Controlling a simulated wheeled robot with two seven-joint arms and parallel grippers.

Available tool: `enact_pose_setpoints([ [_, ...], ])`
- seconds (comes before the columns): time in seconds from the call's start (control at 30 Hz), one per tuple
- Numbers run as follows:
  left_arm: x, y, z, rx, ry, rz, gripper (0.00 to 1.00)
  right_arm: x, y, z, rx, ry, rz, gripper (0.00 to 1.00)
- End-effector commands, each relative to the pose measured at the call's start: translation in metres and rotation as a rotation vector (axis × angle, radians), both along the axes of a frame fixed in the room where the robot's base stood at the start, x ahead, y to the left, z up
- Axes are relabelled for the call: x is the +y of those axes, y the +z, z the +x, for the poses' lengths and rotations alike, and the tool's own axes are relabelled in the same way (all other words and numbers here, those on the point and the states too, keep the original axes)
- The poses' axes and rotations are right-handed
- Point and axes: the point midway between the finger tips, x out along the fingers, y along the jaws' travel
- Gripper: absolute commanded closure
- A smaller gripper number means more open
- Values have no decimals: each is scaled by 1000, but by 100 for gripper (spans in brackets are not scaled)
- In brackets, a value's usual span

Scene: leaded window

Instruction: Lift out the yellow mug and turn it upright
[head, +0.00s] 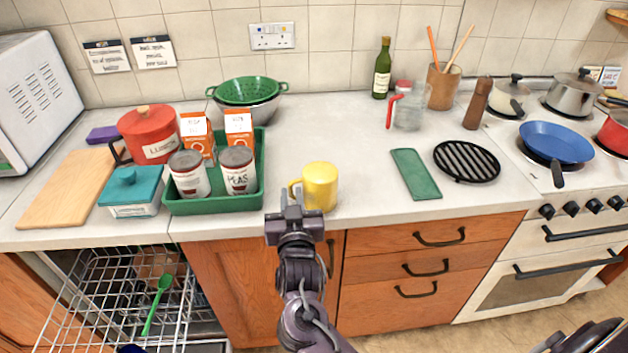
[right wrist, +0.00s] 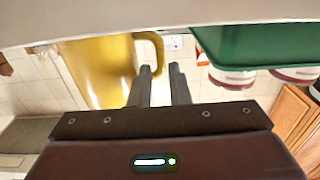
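The yellow mug (head: 320,187) stands on the counter near its front edge, right of the green tray. Its handle points left, toward my right gripper. I cannot tell whether its mouth or its base faces up. My right gripper (head: 290,201) is at the counter's front edge, just left of the mug by the handle. In the right wrist view the mug (right wrist: 98,72) is upper left, and the two fingers of my right gripper (right wrist: 160,68) are apart near the handle. I cannot tell whether they touch it. My left gripper is not in view.
A green tray (head: 215,207) with cans and cartons stands left of the mug. An open dishwasher rack (head: 110,300) with a green spoon (head: 157,303) is at lower left. Clear counter lies behind and right of the mug, up to a green mat (head: 415,174) and black trivet (head: 466,161).

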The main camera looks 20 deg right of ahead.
Motion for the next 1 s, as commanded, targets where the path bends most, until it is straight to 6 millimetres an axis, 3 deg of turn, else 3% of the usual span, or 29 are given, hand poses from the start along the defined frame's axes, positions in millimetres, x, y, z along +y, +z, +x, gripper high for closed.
enact_pose_setpoints([
  [0.4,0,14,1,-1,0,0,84,-15,-5,49,0,0,-1,84],
  [0.63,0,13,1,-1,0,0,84,-15,-6,50,1,1,0,84],
  [0.77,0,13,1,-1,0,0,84,-15,-6,50,1,1,0,99],
  [1.0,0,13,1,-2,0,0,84,-15,-5,50,-2,1,-1,100],
])
